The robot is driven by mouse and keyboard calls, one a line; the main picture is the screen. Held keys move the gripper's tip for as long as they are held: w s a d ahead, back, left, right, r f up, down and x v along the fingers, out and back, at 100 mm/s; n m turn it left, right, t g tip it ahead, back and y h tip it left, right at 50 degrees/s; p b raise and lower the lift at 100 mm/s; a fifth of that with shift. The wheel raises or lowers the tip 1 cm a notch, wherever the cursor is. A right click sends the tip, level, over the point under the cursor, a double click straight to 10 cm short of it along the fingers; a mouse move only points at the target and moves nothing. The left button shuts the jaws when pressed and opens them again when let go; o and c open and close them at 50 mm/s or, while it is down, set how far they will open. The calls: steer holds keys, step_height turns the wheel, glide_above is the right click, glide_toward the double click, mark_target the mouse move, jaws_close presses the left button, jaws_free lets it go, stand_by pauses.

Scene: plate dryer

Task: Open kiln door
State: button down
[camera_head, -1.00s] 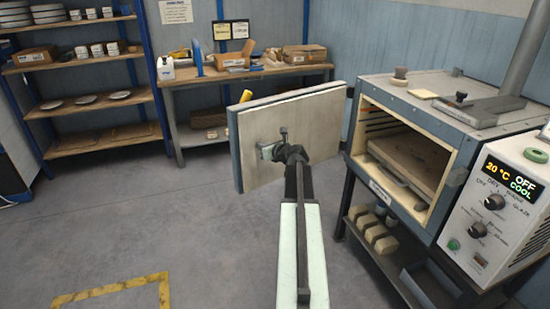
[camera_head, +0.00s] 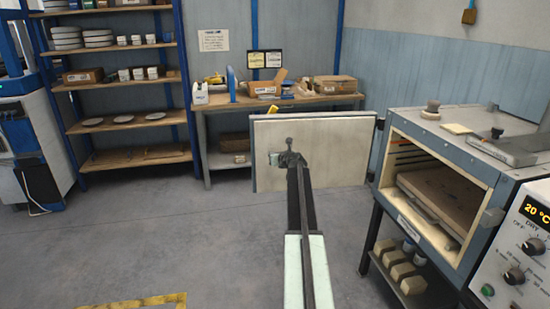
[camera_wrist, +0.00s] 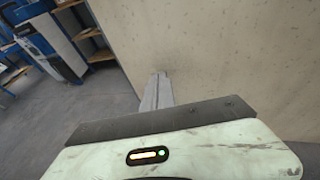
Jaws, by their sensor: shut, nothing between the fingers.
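The kiln (camera_head: 480,150) stands at the right in the head view, its front opening uncovered and a slab visible on the shelf inside. The kiln door (camera_head: 330,160) is swung wide open, out to the left of the opening, its pale inner face towards me. My gripper (camera_head: 289,152) is at the left part of that pale face, shut and empty. In the wrist view, my gripper (camera_wrist: 157,90) is in front of the door's pale face (camera_wrist: 215,60). I cannot tell whether the fingers touch the door.
A control panel (camera_head: 525,240) is at the right of the kiln. A workbench (camera_head: 235,104) with boxes stands behind the door, and a shelf rack (camera_head: 130,80) is at the back left. Blocks (camera_head: 403,270) lie under the kiln. The floor at left is clear.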

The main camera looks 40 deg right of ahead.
steer(key=s+a+r+p, duration=0.3)
steer(key=s+a, duration=0.5)
steer(key=s, duration=0.3)
steer(key=shift+w+a, duration=0.1)
